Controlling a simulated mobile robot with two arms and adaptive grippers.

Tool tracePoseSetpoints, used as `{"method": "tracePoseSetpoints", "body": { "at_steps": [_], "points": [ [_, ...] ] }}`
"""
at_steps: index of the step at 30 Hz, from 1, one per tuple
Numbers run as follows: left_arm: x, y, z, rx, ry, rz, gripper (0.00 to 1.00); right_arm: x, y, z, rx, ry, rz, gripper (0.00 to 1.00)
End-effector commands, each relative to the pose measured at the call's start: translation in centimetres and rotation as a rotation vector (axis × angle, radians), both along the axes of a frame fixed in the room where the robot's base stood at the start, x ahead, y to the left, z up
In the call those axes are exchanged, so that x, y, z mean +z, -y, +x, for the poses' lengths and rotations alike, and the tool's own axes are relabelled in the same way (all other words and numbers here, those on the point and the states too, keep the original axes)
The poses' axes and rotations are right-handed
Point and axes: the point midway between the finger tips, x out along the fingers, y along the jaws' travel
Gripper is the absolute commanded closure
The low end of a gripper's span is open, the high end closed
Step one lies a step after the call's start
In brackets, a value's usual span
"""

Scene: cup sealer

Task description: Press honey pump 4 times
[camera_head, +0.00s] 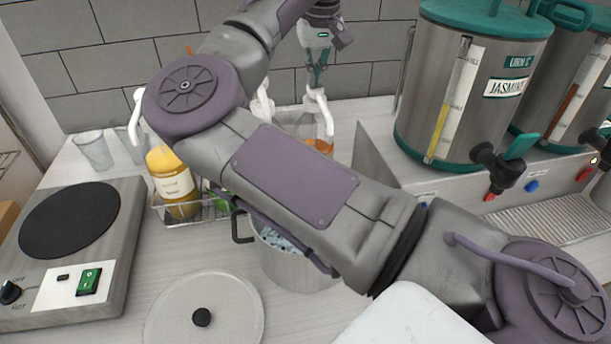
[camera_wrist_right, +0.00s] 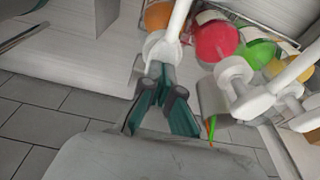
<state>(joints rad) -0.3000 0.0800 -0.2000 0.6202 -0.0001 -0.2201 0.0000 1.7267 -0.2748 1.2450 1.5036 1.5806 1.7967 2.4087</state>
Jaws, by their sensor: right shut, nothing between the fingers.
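My right gripper (camera_head: 317,82) is shut and empty, pointing down just above a white pump head (camera_head: 318,101). That pump tops a clear bottle with amber-orange contents (camera_head: 323,146), partly hidden by my arm. In the right wrist view, the teal fingertips (camera_wrist_right: 160,72) are close together at the white pump head (camera_wrist_right: 161,48); I cannot tell whether they touch it. A yellow-orange bottle (camera_head: 172,180) with a pale label and a white pump stands to the left in a wire rack. No readable label shows which bottle is honey. My left gripper is not in view.
My right arm crosses the middle and hides much of the rack. A metal pot (camera_head: 290,268) holding ice-like pieces stands in front, with a round lid (camera_head: 228,311) beside it. A hot plate (camera_head: 115,245) is at left, and a jasmine urn (camera_head: 410,110) is at right.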

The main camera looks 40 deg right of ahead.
Motion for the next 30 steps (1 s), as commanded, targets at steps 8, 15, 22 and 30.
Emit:
{"method": "tracePoseSetpoints", "body": {
  "at_steps": [8, 15, 22, 30],
  "points": [
    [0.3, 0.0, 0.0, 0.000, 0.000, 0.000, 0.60, 0.0, -0.1, -0.1, -0.001, -0.008, 0.007, 1.00],
    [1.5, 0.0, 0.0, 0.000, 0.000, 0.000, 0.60, 1.7, -0.1, -0.1, -0.001, -0.007, 0.006, 1.00],
    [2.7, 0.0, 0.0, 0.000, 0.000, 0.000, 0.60, 3.4, 0.0, -0.1, -0.001, -0.006, 0.004, 1.00],
    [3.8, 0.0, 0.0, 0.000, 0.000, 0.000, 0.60, 4.9, 0.0, 0.0, 0.000, -0.004, 0.002, 1.00]
  ]
}}
